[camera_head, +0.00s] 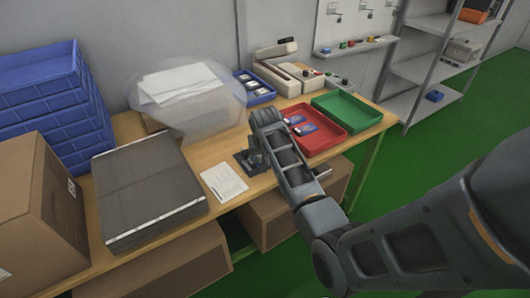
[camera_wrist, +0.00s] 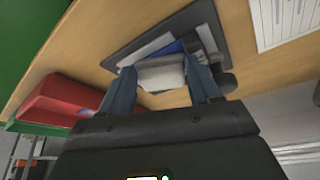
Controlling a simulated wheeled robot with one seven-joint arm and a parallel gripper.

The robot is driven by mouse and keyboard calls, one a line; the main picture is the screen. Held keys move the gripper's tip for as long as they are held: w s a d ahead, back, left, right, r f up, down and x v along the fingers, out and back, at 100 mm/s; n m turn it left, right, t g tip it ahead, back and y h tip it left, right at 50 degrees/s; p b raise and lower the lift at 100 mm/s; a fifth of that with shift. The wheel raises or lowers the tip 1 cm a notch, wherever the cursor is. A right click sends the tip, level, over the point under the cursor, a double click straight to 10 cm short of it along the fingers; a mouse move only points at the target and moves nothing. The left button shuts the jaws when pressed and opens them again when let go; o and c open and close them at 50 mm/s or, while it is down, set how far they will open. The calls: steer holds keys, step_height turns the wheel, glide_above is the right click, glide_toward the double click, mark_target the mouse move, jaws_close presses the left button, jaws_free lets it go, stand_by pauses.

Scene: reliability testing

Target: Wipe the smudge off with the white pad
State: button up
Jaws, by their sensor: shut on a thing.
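My gripper (camera_wrist: 160,70) is shut on the white pad (camera_wrist: 162,78), which sits between its two fingers in the wrist view. I cannot tell whether the pad touches any of these. In the head view the dark plate (camera_head: 241,157) lies at the table's front middle, and my arm largely hides the gripper and pad. I cannot make out the smudge in either view.
The red tray (camera_head: 338,146) with blue cards and the green tray (camera_head: 369,118) stand right of my arm. A printed sheet (camera_head: 224,184) lies left of the plate. A grey flat case (camera_head: 147,190), blue crates (camera_head: 45,100) and a cardboard box (camera_head: 35,215) fill the left.

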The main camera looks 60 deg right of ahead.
steer(key=shift+w+a+f+n+y, duration=0.15)
steer(key=shift+a, duration=0.25)
steer(key=shift+w+a+f+n+y, duration=0.1)
steer(key=shift+w+a+n+y, duration=0.05)
steer(key=shift+a, duration=0.2)
steer(key=shift+s+d, duration=0.4)
steer(key=shift+d, duration=0.2)
steer(key=shift+s+d, duration=0.35)
steer(key=shift+d, duration=0.2)
steer(key=shift+s+d, duration=0.35)
steer(key=shift+d, duration=0.25)
steer(key=shift+s+d, duration=0.35)
steer(key=shift+d, duration=0.2)
steer(key=shift+c, duration=0.3)
steer(key=shift+d+r, duration=0.1)
steer(key=shift+d, duration=0.2)
steer(key=shift+r, duration=0.2)
steer(key=shift+r, duration=3.05)
steer(key=shift+w+r, duration=0.1)
